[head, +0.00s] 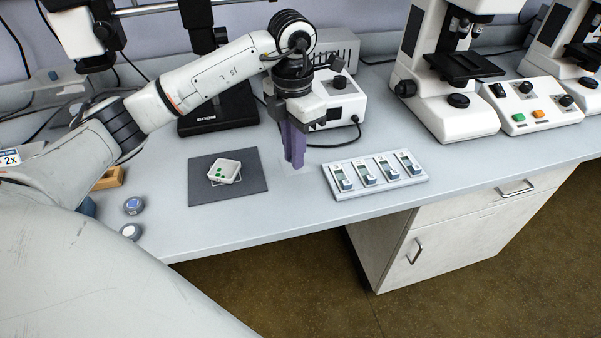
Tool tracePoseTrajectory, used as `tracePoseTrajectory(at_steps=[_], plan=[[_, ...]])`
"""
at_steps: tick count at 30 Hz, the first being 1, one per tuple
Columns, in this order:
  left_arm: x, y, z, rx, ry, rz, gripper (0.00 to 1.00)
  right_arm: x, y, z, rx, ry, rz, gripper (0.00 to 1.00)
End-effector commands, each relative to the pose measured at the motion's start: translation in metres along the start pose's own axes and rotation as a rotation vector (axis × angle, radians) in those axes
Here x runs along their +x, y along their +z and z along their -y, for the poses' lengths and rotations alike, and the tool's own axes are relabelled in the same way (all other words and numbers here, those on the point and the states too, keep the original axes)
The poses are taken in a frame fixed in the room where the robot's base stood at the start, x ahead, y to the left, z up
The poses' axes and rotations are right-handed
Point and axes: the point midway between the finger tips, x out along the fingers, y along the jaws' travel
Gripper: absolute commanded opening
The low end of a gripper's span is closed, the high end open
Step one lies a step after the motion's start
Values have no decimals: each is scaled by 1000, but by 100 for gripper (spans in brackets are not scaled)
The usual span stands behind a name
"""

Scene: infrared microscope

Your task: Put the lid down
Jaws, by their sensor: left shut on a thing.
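My left gripper (293,163) points straight down with its purple fingers together, low over the bench between the dark mat and the slide-like tray. It is shut on the lid (284,167), which shows only as a faint, clear, pale shape at the fingertips. I cannot tell whether the lid touches the bench. A small white open box (223,172) with green pieces in it sits on the dark grey mat (256,185), left of the gripper. My right gripper is not in view.
A grey tray with several switch-like units (345,192) lies just right of the gripper. A white control box (338,98) stands behind it. Microscopes (440,110) stand at the right. Two round caps (133,206) lie at the left front. The bench's front edge is bare.

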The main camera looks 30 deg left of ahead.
Motion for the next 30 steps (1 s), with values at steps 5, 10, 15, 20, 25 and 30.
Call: tracePoseTrajectory(at_steps=[5, 10, 15, 20, 25, 30], plan=[[15, 2, 2, 3, -2, -1, 0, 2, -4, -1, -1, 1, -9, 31], [38, 1, 2, 3, -2, -2, 0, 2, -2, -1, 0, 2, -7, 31], [48, 2, 1, 2, 0, 2, 0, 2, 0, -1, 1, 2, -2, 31], [48, 2, 1, 2, 0, 2, 0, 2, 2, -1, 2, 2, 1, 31], [50, 2, 1, 1, 0, 2, 19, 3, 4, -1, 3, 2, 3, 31], [50, 2, 1, 1, 0, 2, 29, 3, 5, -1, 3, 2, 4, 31]])
